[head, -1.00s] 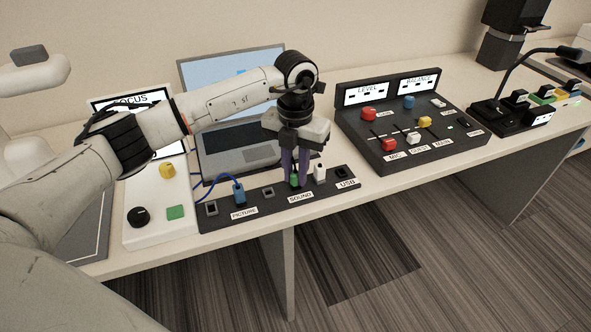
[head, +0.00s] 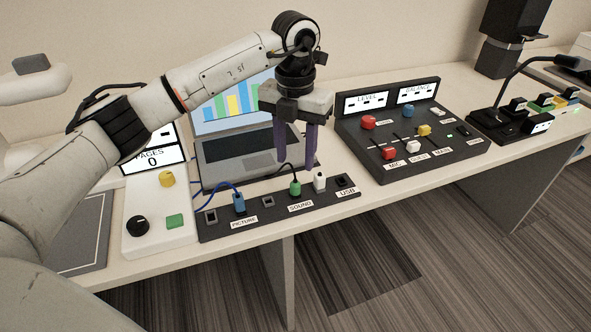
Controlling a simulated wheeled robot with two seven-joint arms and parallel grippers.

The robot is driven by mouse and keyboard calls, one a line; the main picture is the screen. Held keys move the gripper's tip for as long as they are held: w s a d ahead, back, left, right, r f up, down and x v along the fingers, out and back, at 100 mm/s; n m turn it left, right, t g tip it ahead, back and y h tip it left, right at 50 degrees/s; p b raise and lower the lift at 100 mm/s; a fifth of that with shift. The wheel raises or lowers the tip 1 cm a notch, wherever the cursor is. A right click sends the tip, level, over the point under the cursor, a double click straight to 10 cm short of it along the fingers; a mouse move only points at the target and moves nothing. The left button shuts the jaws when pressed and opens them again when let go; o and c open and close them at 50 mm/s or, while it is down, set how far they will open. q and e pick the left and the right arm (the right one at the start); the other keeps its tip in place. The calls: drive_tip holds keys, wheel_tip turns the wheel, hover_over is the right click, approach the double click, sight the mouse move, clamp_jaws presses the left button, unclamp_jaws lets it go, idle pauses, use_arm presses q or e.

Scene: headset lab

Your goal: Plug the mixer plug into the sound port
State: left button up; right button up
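A green plug (head: 295,188) with a black cable stands upright in the dark port strip (head: 222,229), just above the SOUND label (head: 300,206). It appears seated in the strip. My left gripper (head: 296,166) is above the green plug, pointing down. Its two purple fingers are apart with nothing between them, and the tips are a little above the plug. The dark mixer console (head: 385,163) with its sliders is to the right. My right gripper is not in view.
A blue plug (head: 239,202) and a white plug (head: 320,182) stand in the same strip, either side of the green one. A laptop (head: 232,158) is behind. A white control box (head: 152,238) is at the left.

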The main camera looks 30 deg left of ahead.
use_arm(q)
wheel_tip(320, 180, up, 2)
drive_tip(key=shift+r, duration=0.1)
idle(0.5)
